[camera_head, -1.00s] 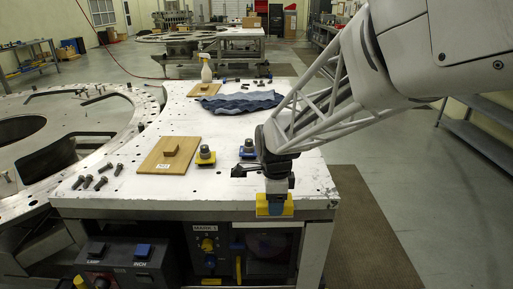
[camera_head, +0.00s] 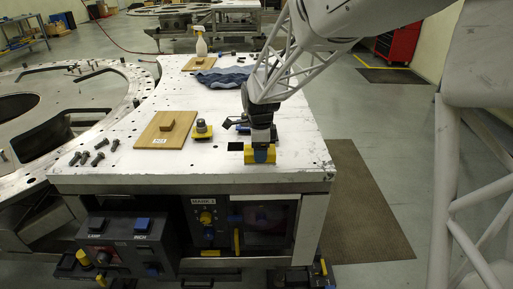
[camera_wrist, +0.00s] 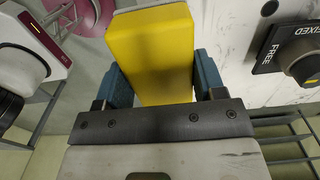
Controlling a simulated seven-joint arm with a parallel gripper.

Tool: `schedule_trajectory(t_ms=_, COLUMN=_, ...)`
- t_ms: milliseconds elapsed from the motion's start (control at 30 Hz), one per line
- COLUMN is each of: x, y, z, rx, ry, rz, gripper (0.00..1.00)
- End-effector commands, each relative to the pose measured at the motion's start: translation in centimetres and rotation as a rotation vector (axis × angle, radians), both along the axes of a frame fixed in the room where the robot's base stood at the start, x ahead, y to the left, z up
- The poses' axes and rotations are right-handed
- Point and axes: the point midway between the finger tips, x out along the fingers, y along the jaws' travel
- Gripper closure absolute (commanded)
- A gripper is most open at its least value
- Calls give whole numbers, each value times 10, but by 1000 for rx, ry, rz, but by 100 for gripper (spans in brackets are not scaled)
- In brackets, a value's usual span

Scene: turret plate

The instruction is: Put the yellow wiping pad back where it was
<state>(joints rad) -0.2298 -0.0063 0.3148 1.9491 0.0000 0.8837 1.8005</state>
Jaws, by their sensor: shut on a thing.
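The yellow wiping pad (camera_head: 249,157) is a plain yellow block. My gripper (camera_head: 261,153) is shut on it, near the front edge of the white metal table (camera_head: 200,172). In the wrist view the pad (camera_wrist: 150,50) sits between the two blue fingers of my gripper (camera_wrist: 163,82). Whether the pad touches the tabletop or hangs just above it, I cannot tell. The fingers hide part of the pad in the head view.
A yellow-based grey knob (camera_head: 202,129) stands left of my gripper, beside a wooden board (camera_head: 146,138) with a small block. Bolts (camera_head: 97,158) lie at the left. A blue cloth (camera_head: 222,77) and spray bottle (camera_head: 201,46) are behind.

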Motion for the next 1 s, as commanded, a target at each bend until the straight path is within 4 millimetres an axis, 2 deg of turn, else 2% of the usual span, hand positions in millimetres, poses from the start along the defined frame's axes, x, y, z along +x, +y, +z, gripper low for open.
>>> schedule_trajectory(t_ms=200, x=25, y=6, z=-3, rx=0, ry=1, rz=0, gripper=65)
schedule_trajectory(t_ms=333, x=32, y=7, z=-3, rx=0, ry=0, rz=0, gripper=65)
schedule_trajectory(t_ms=767, x=34, y=8, z=-5, rx=0, ry=0, rz=0, gripper=65)
schedule_trajectory(t_ms=1000, x=33, y=8, z=-25, rx=-1, ry=2, rz=0, gripper=65)
